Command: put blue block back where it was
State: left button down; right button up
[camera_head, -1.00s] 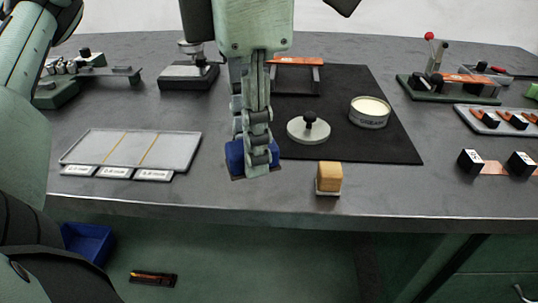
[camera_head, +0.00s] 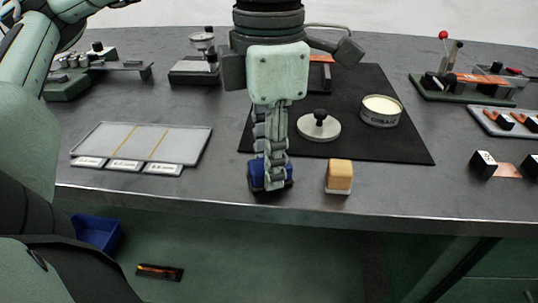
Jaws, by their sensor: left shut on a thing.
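My left gripper (camera_head: 271,184) points down near the front edge of the workbench. It is shut on the blue block (camera_head: 256,174), which shows on both sides of the fingers. The fingers hide the block's middle. The block is at or just above the bench top, in front of the black mat's left front corner; I cannot tell whether it touches the bench. My right gripper is not in view.
A tan block with a pale base (camera_head: 339,175) stands close to the right. A grey divided tray (camera_head: 190,150) with labels lies left. A knobbed disc (camera_head: 318,128) and round tin (camera_head: 381,112) sit on the black mat (camera_head: 405,150). Bare bench separates tray and gripper.

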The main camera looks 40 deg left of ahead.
pick_arm(q)
jog(key=shift+f, duration=0.1)
jog(key=c, duration=1.2)
grip_release()
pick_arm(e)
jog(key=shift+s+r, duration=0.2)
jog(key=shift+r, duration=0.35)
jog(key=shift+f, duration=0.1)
pick_arm(q)
jog(key=shift+r, duration=0.25)
jog(key=shift+r+p, duration=0.7)
jog(key=shift+r, duration=5.25)
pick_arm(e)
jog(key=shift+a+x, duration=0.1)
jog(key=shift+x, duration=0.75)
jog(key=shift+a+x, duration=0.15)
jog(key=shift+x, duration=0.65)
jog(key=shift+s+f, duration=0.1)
